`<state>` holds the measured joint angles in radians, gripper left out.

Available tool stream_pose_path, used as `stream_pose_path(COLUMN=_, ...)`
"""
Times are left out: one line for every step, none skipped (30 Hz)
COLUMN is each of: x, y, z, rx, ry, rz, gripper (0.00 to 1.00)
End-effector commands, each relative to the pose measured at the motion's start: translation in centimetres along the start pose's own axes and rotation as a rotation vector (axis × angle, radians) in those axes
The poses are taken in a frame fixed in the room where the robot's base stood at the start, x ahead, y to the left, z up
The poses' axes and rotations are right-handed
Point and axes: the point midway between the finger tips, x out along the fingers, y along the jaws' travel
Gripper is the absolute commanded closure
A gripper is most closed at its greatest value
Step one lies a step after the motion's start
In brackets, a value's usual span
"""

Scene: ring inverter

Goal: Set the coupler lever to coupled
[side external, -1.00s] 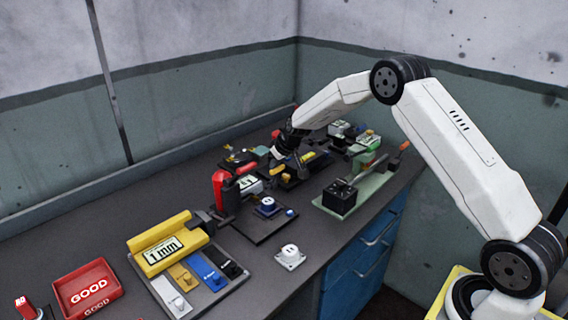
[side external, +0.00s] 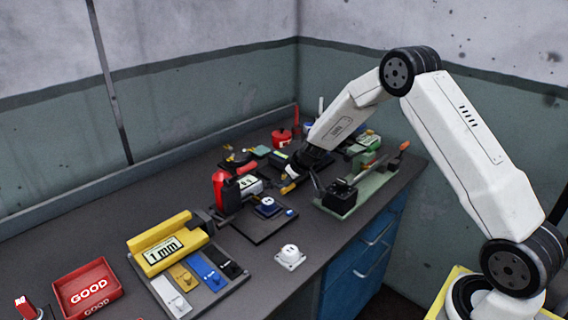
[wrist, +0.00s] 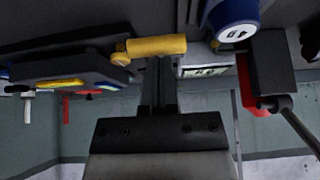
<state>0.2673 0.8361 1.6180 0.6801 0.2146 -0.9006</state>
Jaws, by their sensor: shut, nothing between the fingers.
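A yellow bar (wrist: 157,46), which appears to be the coupler lever's handle, lies across the tips of my gripper (wrist: 158,62) in the wrist view. My fingers are shut with nothing between them; they are against or very close to the bar, and I cannot tell whether they touch. In the side view the yellow bar (side external: 288,187) shows small at the front of a dark unit, just below my gripper (side external: 292,175). My gripper hides part of that unit, so the lever's exact setting is unclear.
Left of my gripper stands a red-handled press (side external: 221,190) with a blue round piece (side external: 267,206) before it. A green fixture with a black block (side external: 340,197) is close on the right. A red pot (side external: 281,138) stands behind.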

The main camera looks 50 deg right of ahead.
Motion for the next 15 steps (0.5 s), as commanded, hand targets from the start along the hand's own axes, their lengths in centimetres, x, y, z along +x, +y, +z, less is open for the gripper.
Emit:
stream_pose_path(x=0.2, y=0.0, z=0.5, rx=0.002, ry=-0.005, rz=-0.001, gripper=1.00)
stream_pose_path(x=0.3, y=0.0, z=0.7, rx=0.003, ry=-0.006, rz=-0.001, gripper=1.00)
stream_pose_path(x=0.4, y=0.0, z=0.9, rx=0.001, ry=-0.007, rz=-0.002, gripper=1.00)
stream_pose_path(x=0.5, y=0.0, z=1.1, rx=0.003, ry=-0.008, rz=-0.002, gripper=1.00)
stream_pose_path(x=0.6, y=0.0, z=1.2, rx=0.002, ry=-0.009, rz=-0.002, gripper=1.00)
stream_pose_path(x=0.7, y=0.0, z=1.5, rx=0.003, ry=-0.011, rz=-0.003, gripper=1.00)
stream_pose_path(x=0.8, y=0.0, z=1.6, rx=0.002, ry=-0.012, rz=-0.003, gripper=1.00)
stream_pose_path(x=0.9, y=0.0, z=1.8, rx=0.002, ry=-0.013, rz=-0.003, gripper=1.00)
stream_pose_path(x=1.0, y=0.0, z=1.9, rx=0.002, ry=-0.014, rz=-0.003, gripper=1.00)
stream_pose_path(x=1.0, y=0.0, z=1.9, rx=0.002, ry=-0.014, rz=-0.003, gripper=1.00)
stream_pose_path(x=1.0, y=0.0, z=2.0, rx=0.002, ry=-0.014, rz=-0.002, gripper=1.00)
stream_pose_path(x=1.1, y=0.1, z=2.0, rx=0.001, ry=-0.014, rz=-0.002, gripper=1.00)
stream_pose_path(x=1.1, y=0.1, z=2.0, rx=0.000, ry=-0.014, rz=-0.002, gripper=1.00)
stream_pose_path(x=1.1, y=0.1, z=2.0, rx=0.000, ry=-0.014, rz=-0.002, gripper=1.00)
stream_pose_path(x=1.1, y=0.1, z=2.1, rx=0.000, ry=-0.014, rz=-0.002, gripper=1.00)
